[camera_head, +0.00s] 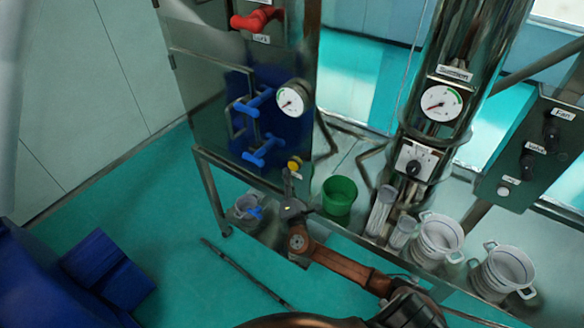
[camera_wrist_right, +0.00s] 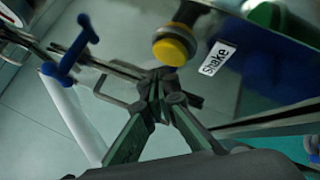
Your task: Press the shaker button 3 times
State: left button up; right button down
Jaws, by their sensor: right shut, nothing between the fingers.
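The yellow shaker button (camera_head: 294,163) sticks out from the lower right of the dark blue cabinet panel. In the right wrist view the yellow button (camera_wrist_right: 172,48) has a dark collar and a white "Shake" label (camera_wrist_right: 217,58) beside it. My right gripper (camera_head: 287,176) is just below the button, pointing up towards it. In the right wrist view my right gripper (camera_wrist_right: 162,80) is shut and empty, its tips close below the button with a small gap in the picture. Whether they touch it I cannot tell. My left gripper is not in view.
Blue handles (camera_head: 262,150) and a pressure gauge (camera_head: 292,98) are on the cabinet above the button. A green bucket (camera_head: 339,194) and white containers (camera_head: 440,236) stand to the right. A grey pot (camera_head: 243,210) stands to the left. Open teal floor (camera_head: 130,205) lies further left.

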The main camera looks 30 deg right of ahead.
jog(key=shift+d, duration=0.1)
jog(key=shift+w+d+b, duration=0.15)
jog(key=shift+d+b, duration=0.15)
jog(key=shift+b, duration=0.1)
jog(key=shift+w+d+r+b, duration=0.1)
jog(key=shift+w+d+b, duration=0.15)
jog(key=shift+d, duration=0.2)
jog(key=shift+w+d+b, duration=0.1)
jog(key=shift+d+b, duration=0.15)
jog(key=shift+d, duration=0.15)
dwell(1.2)
jog(key=shift+a, duration=0.1)
jog(key=shift+s+a, duration=0.3)
jog(key=shift+a, duration=0.25)
jog(key=shift+s+a, duration=0.25)
jog(key=shift+a, duration=0.25)
jog(key=shift+a, duration=0.1)
